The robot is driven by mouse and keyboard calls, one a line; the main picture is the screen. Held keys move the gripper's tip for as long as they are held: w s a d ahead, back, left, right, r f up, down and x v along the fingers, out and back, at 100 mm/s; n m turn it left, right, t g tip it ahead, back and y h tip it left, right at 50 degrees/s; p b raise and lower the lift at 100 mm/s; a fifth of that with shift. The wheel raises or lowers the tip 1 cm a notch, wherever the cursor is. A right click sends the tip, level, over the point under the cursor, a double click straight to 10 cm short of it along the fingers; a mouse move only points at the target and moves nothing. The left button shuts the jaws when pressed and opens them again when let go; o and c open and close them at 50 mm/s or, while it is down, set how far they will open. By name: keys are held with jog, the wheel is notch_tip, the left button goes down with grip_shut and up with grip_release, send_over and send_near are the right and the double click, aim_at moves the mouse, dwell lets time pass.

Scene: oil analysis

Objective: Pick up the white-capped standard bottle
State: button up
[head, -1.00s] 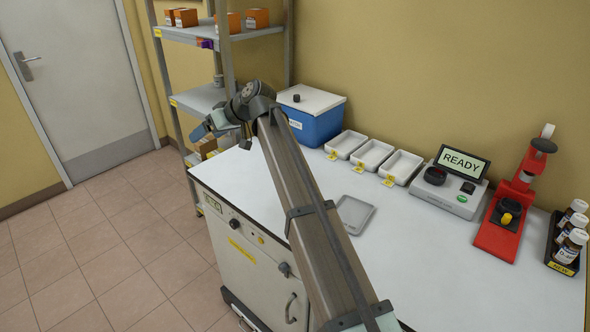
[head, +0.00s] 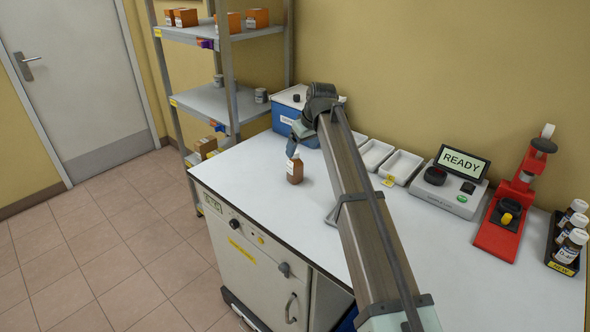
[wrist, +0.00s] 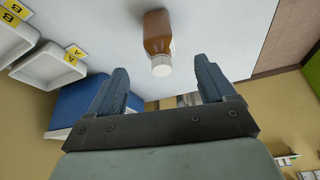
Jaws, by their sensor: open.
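The white-capped bottle (head: 295,170) is brown with a pale cap and stands upright on the white bench, left of my arm in the head view. In the wrist view the bottle (wrist: 158,38) shows beyond the fingertips, its white cap toward my gripper. My gripper (wrist: 160,80) is open and empty, its two blue-grey fingers spread wide. The bottle lies about in line with the gap between them, apart from both. In the head view my gripper (head: 292,145) is seen small, just above or behind the bottle's cap; the exact distance is unclear.
A blue box (head: 284,122) with a white lid stands behind my wrist. White trays (head: 401,167) line the back of the bench. A READY instrument (head: 453,182), a red press (head: 510,205) and a rack of bottles (head: 560,262) are at the right. The bench's front left is clear.

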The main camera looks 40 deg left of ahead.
aim_at(297, 159)
jog(key=x, duration=1)
jog(key=shift+a+f, duration=0.1)
jog(key=shift+a, duration=0.1)
jog(key=shift+c, duration=0.2)
jog(key=c, duration=1.1)
jog(key=shift+c, duration=0.2)
